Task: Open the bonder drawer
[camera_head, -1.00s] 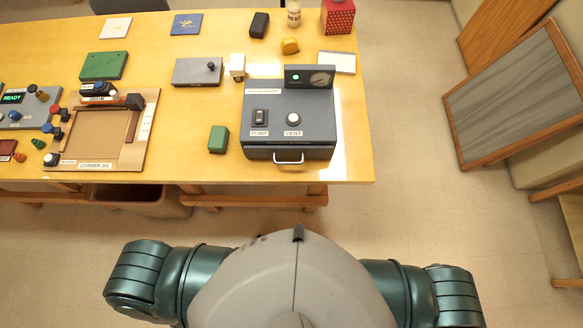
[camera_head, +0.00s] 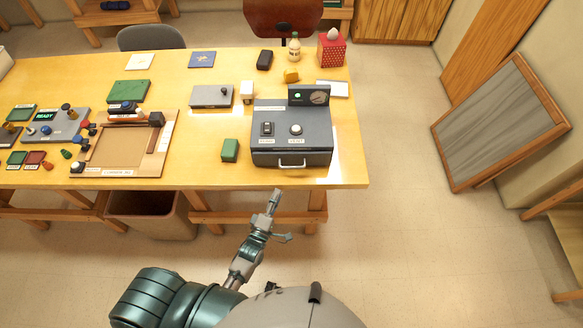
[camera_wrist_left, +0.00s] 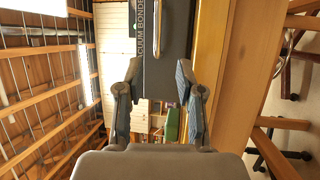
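The grey vacuum bonder (camera_head: 275,145) stands near the front right edge of the yellow table. Its drawer handle (camera_head: 291,165), a pale bar, is on the front face, and the drawer looks shut. My left gripper (camera_head: 272,200) is just off the table's front edge, below and a little left of the handle, not touching it. In the left wrist view my left gripper (camera_wrist_left: 157,76) has its two fingers spread and empty. Beyond them are the bonder's dark front with part of its lettering (camera_wrist_left: 141,28) and the handle (camera_wrist_left: 184,48). My right gripper is not in view.
A green block (camera_head: 230,150) stands left of the bonder. The corner jig (camera_head: 148,168) is further left. A red box (camera_head: 331,50) and a bottle (camera_head: 294,46) stand behind. A bin (camera_head: 150,213) is under the table.

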